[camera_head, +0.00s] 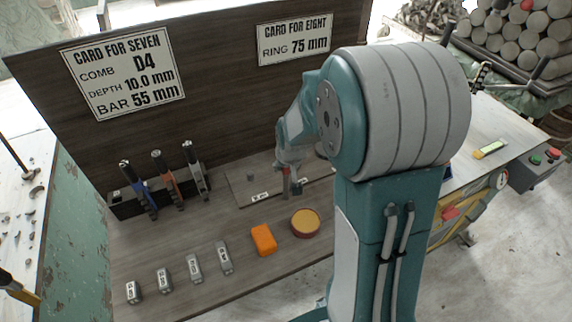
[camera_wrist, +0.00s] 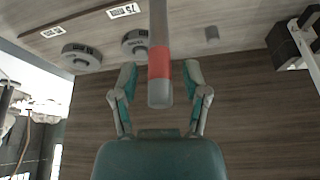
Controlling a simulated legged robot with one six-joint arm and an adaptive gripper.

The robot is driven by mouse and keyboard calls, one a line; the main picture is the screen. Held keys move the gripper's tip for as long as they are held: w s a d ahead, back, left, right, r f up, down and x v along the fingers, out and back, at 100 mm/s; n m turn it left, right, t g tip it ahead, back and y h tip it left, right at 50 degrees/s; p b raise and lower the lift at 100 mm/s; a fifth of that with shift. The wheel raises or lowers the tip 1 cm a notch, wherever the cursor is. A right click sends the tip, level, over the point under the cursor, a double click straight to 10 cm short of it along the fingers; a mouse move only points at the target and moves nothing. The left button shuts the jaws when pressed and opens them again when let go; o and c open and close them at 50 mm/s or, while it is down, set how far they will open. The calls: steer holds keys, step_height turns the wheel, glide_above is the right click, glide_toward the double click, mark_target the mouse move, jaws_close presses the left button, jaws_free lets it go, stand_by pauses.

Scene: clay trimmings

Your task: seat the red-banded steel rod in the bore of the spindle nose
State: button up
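The red-banded steel rod (camera_wrist: 158,30) shows in the wrist view as a grey bar with a red band near its closer end; its other end leaves the top edge. In the head view the rod (camera_head: 285,189) is small, below my gripper (camera_head: 288,174). In the wrist view my gripper (camera_wrist: 160,75) has one finger on each side of the rod, with a gap visible on both sides. The fingers are open around the rod near its band. I cannot make out the spindle nose or its bore in either view.
A board (camera_head: 237,185) under the gripper carries a grey cylinder (camera_head: 250,177). Grey rings (camera_wrist: 82,60) lie nearby. Several grey blocks (camera_head: 194,267), an orange block (camera_head: 263,239) and a round tin (camera_head: 305,222) sit in front. Clamp-like tools (camera_head: 165,172) stand left. A back panel (camera_head: 220,75) bears cards.

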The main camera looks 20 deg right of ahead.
steer(key=s+a+r, duration=0.3)
steer(key=s+r, duration=0.3)
steer(key=r, duration=0.2)
steer(key=s+a+r+n, duration=0.1)
steer(key=s+a+r, duration=0.2)
steer(key=s+r, duration=0.3)
step_height(320, 180, up, 2)
steer(key=shift+s+r+t, duration=0.1)
steer(key=shift+s+t, duration=0.1)
steer(key=shift+t, duration=0.1)
steer(key=shift+o, duration=0.5)
steer(key=s+a+r+n, duration=0.1)
steer(key=s+a, duration=0.2)
steer(key=s, duration=0.6)
steer(key=shift+s+a+r+y, duration=0.2)
steer(key=shift+a+y, duration=0.05)
steer(key=shift+y, duration=0.15)
steer(key=w+d+f+m, duration=0.1)
steer(key=w+d+f, duration=0.3)
steer(key=w, duration=0.5)
steer(key=w+d+f+m, duration=0.1)
steer(key=w+d+f, duration=0.4)
steer(key=w, duration=0.4)
steer(key=shift+g+h, duration=0.4)
steer(key=x, duration=1)
steer(key=shift+w+a+f, duration=0.1)
steer(key=shift+a+f, duration=0.05)
steer(key=shift+f, duration=0.15)
jaws_close()
